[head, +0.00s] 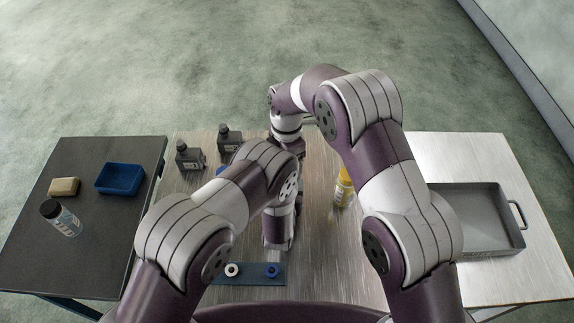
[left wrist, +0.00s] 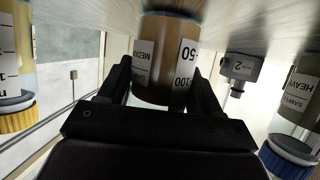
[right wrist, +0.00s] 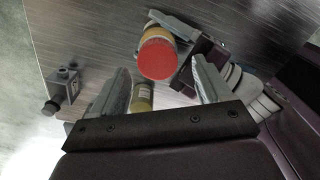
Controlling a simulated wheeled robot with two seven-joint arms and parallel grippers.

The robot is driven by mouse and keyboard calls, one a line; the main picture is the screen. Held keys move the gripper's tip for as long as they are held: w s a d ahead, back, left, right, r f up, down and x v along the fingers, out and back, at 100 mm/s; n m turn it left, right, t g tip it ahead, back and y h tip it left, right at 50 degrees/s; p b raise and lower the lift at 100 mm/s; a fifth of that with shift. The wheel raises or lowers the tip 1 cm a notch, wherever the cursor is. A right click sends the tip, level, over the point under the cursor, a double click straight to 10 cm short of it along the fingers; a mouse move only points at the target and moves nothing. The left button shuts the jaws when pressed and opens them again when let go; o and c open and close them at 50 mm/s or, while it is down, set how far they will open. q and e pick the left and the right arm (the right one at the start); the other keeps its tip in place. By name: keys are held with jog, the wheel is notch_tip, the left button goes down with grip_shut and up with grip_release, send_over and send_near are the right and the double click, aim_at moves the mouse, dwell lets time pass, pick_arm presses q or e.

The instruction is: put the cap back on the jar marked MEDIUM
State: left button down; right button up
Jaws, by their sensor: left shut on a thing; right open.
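The MEDIUM jar (left wrist: 165,55) holds brown oil and stands between the fingers of my left gripper (left wrist: 160,85), which is shut on it. The left wrist picture is upside down, and the jar's top is hidden there. In the right wrist view a round red top (right wrist: 158,58) on a yellowish body is beside my left gripper. I cannot tell whether the red is a seated cap. My right gripper (right wrist: 150,85) is open; the red top is beyond its fingertips. An olive, labelled cylinder (right wrist: 142,96) shows between its fingers.
A yellow-capped jar (head: 344,188) stands to the right, and a blue-capped HEAVY jar (left wrist: 290,155) on the other side. A blue strip (head: 250,281) lies in front. Side tables hold a blue tray (head: 119,179) and grey pan (head: 480,238).

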pick_arm(q)
jog(key=shift+s, duration=0.1)
pick_arm(e)
jog(key=shift+r, duration=0.8)
jog(key=shift+w+r, duration=0.1)
jog(key=shift+r, duration=0.15)
jog(key=shift+c, duration=0.3)
notch_tip(320, 180, up, 3)
jog(key=n, duration=0.3)
notch_tip(320, 180, down, 8)
jog(key=shift+f, duration=0.1)
